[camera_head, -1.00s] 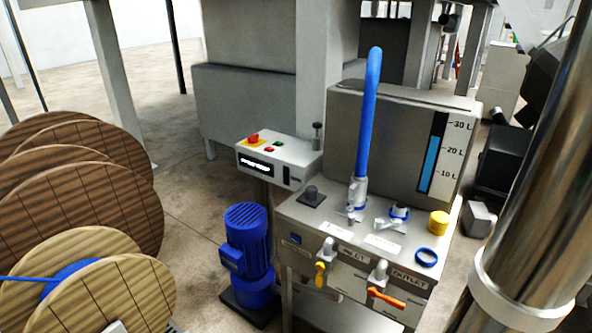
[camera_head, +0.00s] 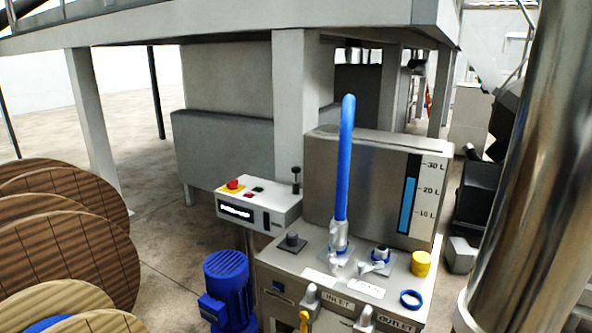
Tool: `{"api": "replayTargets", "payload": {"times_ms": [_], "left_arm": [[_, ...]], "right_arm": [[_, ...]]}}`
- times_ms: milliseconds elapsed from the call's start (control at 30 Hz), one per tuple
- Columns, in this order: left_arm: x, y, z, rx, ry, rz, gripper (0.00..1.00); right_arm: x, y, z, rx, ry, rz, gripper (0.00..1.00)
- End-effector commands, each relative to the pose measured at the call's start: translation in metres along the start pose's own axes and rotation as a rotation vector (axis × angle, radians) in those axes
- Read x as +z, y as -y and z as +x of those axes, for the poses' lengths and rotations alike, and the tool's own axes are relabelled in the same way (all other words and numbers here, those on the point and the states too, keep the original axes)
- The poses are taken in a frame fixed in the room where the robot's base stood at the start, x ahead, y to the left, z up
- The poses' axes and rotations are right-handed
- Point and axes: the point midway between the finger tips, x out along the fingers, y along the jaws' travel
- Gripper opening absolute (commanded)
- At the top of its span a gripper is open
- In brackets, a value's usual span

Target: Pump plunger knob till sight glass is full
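A thin upright plunger with a dark knob (camera_head: 296,171) stands at the back right of the white control box (camera_head: 258,208). A narrow dark vertical window (camera_head: 266,220) is on the box's front; I cannot make out any fluid in it. The grey tank (camera_head: 350,185) has a tall level gauge (camera_head: 409,203) marked 10, 20 and 30 L, its blue column ending a little above 20 L. Neither gripper is in view, and nothing touches these things.
A blue hose (camera_head: 345,160) rises from a fitting beside the tank. A yellow cap (camera_head: 421,263) and blue ring (camera_head: 411,299) sit at the front right. A blue motor (camera_head: 228,288) stands below the box. Wooden reels (camera_head: 65,250) fill the left; a shiny column blocks the right.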

Motion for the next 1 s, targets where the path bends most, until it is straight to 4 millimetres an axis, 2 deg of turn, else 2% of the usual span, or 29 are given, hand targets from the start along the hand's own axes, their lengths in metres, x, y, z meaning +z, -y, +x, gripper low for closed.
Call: {"api": "replayTargets", "payload": {"times_ms": [33,133,1000], "left_arm": [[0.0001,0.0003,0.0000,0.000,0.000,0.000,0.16],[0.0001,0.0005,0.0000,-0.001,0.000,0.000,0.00],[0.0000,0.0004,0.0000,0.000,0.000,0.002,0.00]], "right_arm": [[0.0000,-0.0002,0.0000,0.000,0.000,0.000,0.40],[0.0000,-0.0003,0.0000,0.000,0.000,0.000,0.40],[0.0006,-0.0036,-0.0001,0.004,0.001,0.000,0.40]]}}
